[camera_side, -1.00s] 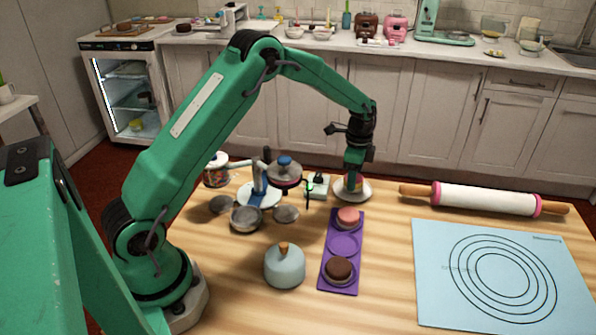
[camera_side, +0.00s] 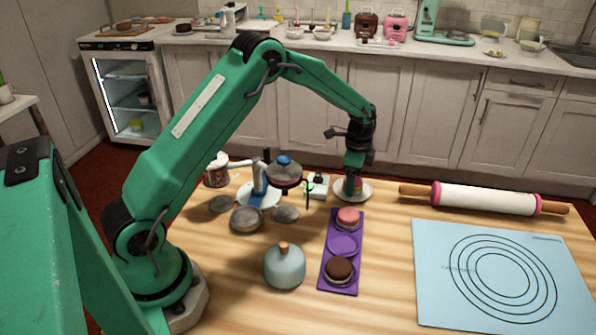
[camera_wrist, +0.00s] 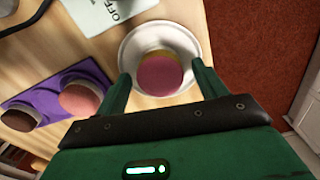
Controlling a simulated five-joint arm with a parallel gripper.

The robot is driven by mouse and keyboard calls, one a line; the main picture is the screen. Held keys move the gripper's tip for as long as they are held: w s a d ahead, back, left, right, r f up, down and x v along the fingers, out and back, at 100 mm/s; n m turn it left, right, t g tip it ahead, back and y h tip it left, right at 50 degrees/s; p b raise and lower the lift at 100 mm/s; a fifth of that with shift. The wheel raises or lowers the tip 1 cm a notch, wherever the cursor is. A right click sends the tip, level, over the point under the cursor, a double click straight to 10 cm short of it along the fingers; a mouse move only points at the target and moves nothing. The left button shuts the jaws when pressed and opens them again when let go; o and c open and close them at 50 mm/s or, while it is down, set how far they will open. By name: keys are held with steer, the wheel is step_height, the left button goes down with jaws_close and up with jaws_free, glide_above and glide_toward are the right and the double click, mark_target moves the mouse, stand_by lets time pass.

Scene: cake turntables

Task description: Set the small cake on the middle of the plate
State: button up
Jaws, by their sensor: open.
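The small cake (camera_wrist: 160,75) has a pink top and a yellowish side. It sits near the middle of the white plate (camera_wrist: 128,52) in the wrist view. In the side view the cake (camera_side: 354,185) and plate (camera_side: 341,195) are at the back of the table, partly hidden by my gripper. My gripper (camera_wrist: 161,72) is open, with one green finger on each side of the cake. Gaps show between fingers and cake in the wrist view.
A purple tray (camera_side: 328,265) holds a pink cake (camera_side: 348,217) and a brown cake (camera_side: 339,269); its middle place is empty. A white device (camera_side: 317,187) stands left of the plate. A rolling pin (camera_side: 485,199) and blue mat (camera_side: 440,300) lie right.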

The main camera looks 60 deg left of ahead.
steer(key=shift+r, duration=0.15)
step_height(320, 180, up, 12)
stand_by(0.6)
stand_by(0.5)
steer(key=s+d+r+n+t, duration=0.1)
steer(key=s+d+r+n, duration=0.15)
steer(key=s+r, duration=0.4)
steer(key=s+d+r+n+t, duration=0.2)
steer(key=s+r+n, duration=0.1)
steer(key=s+r, duration=0.4)
steer(key=s+d+f+n+t, duration=0.1)
steer(key=s+n, duration=0.1)
steer(key=s, duration=0.7)
steer(key=s+f+n+t, duration=0.1)
steer(key=s+n, duration=0.2)
steer(key=s, duration=0.6)
steer(key=shift+s+d+f+t, duration=0.25)
steer(key=shift+d+f+t, duration=0.05)
steer(key=shift+d+f, duration=0.1)
